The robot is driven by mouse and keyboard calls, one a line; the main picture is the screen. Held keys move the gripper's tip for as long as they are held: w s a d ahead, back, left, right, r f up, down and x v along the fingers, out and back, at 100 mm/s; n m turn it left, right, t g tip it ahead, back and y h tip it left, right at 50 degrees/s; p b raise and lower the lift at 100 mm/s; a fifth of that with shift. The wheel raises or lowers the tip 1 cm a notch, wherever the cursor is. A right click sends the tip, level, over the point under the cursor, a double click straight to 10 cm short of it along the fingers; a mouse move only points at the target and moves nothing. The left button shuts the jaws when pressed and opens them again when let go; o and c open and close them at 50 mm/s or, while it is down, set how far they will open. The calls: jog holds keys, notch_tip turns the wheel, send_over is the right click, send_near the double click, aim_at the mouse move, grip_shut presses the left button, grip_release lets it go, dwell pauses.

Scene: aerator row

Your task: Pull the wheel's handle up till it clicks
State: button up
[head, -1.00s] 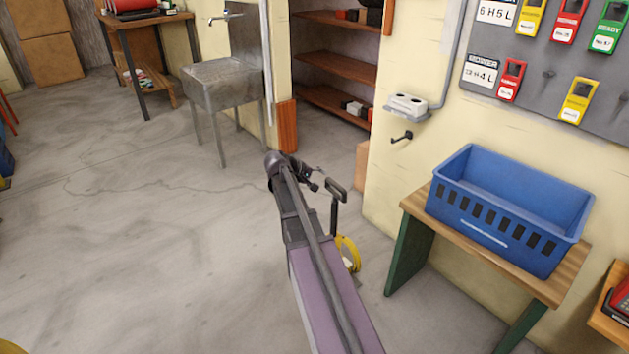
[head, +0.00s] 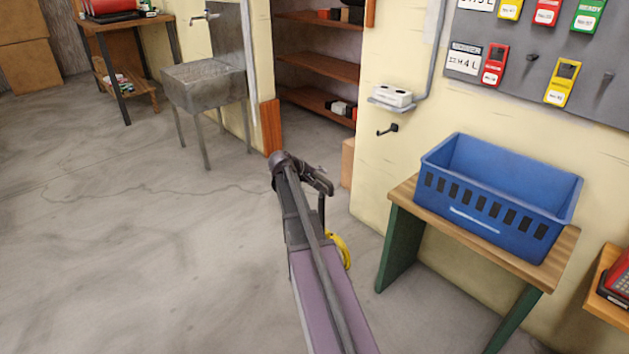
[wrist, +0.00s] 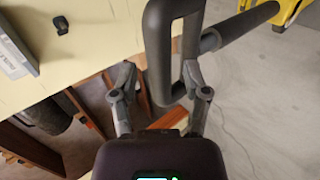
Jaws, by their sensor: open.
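The wheel's dark handle (wrist: 158,45), a looped grip on a straight shaft (wrist: 245,25), fills the top middle of the wrist view. My gripper (wrist: 160,80) is open, with one finger on each side of the handle's lower end. I cannot tell whether either finger touches it. The yellow wheel (wrist: 290,12) shows in the wrist view's top right corner. In the head view the wheel (head: 341,250) is partly hidden behind my arm, and my gripper (head: 318,180) overlaps the handle at the top of its upright shaft (head: 321,210).
A wooden bench (head: 404,190) with a blue crate (head: 490,205) stands right of the wheel by the wall. A black wall hook (head: 388,130) sticks out above. A cardboard box (head: 347,163) and shelves (head: 318,65) are behind. The floor (head: 150,260) to the left is clear.

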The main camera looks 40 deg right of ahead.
jog(key=shift+d+f, duration=0.4)
jog(key=shift+d, duration=0.15)
grip_shut()
dwell(0.6)
